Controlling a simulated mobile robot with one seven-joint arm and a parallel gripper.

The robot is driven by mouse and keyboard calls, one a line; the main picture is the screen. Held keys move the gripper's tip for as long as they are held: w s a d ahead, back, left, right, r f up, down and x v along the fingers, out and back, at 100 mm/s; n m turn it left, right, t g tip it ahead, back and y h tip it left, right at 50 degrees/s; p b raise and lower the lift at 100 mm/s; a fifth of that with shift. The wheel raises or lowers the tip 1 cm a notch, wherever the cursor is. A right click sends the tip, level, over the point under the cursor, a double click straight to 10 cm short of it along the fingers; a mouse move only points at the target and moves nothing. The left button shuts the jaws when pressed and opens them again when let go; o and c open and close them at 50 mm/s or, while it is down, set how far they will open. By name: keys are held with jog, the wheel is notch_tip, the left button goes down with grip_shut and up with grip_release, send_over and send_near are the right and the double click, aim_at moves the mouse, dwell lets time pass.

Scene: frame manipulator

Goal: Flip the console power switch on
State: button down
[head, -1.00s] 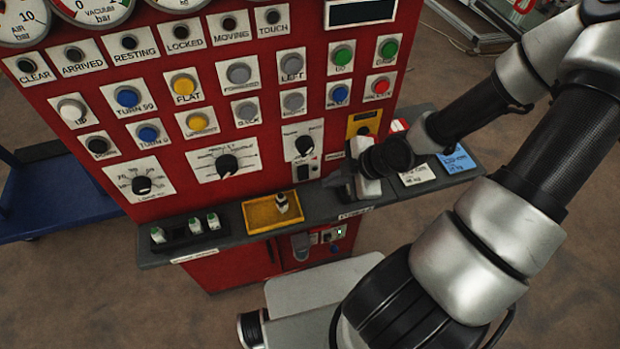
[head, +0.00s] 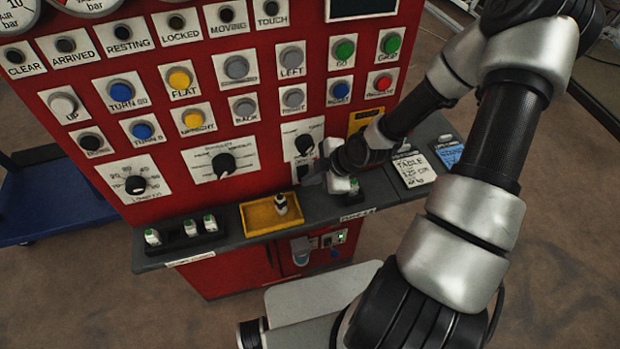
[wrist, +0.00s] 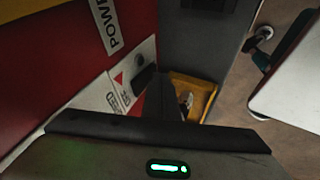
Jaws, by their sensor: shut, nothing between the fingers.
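The red console (head: 80,130) fills the left and middle of the head view. A white plate (wrist: 118,98) with a red triangle and a dark rocker switch (wrist: 145,79) shows in the wrist view, beside a POWER label (wrist: 108,22). In the head view the switch plate (head: 305,165) is partly hidden behind my gripper (head: 312,180). My gripper is shut and empty, its dark fingers (wrist: 165,95) pointing at the console close to the switch. I cannot tell whether they touch it, or which way the rocker is set.
A grey ledge (head: 235,228) runs under the panel. It bears a yellow tray (head: 258,217) with a small bottle, a dark rack (head: 185,240) with several small bottles, and cards (head: 412,170) at the right. Knobs and buttons crowd the panel around the switch.

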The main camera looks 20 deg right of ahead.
jog(key=shift+w+f+b, duration=0.3)
jog(key=shift+f, duration=0.05)
jog(key=shift+r, duration=0.2)
jog(key=shift+r+p, duration=0.1)
jog(key=shift+p, duration=0.2)
